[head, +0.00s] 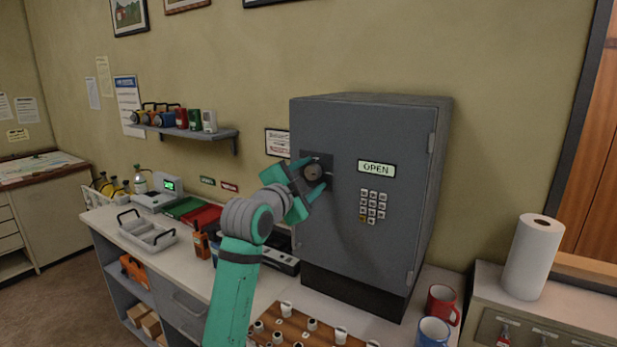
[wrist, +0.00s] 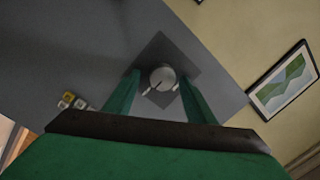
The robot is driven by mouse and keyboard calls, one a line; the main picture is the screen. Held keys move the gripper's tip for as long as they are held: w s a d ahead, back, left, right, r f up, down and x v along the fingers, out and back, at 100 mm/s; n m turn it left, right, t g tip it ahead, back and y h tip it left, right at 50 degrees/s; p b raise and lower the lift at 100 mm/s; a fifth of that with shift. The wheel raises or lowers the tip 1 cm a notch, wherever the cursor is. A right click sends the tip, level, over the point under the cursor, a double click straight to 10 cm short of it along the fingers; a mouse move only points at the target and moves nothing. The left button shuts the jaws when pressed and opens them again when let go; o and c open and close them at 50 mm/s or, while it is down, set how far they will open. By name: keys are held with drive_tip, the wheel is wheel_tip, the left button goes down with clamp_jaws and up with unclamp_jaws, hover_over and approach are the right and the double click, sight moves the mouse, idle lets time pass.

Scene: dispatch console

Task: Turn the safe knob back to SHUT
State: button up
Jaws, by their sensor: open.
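The grey safe (head: 345,225) stands on the counter with its door closed against the body. Its display (head: 376,168) reads OPEN. The round safe knob (head: 313,173) sits on a dark square plate at the door's upper left. My gripper (head: 315,177) is open in front of the knob, with a finger on either side of it. In the wrist view the knob (wrist: 162,78) shows between the two green fingertips (wrist: 160,88), with a small gap on each side. I cannot tell whether the fingers touch it. The knob's markings are too small to read.
A keypad (head: 372,206) is on the safe door right of the knob. A red mug (head: 442,304) and a blue mug (head: 433,333) stand right of the safe. A wooden board with pegs (head: 290,330) lies in front. A wall shelf (head: 190,132) is at left.

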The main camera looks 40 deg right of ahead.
drive_tip(key=shift+a, duration=0.15)
drive_tip(key=c, duration=1)
drive_tip(key=shift+c, duration=0.2)
drive_tip(key=shift+w+a, duration=0.1)
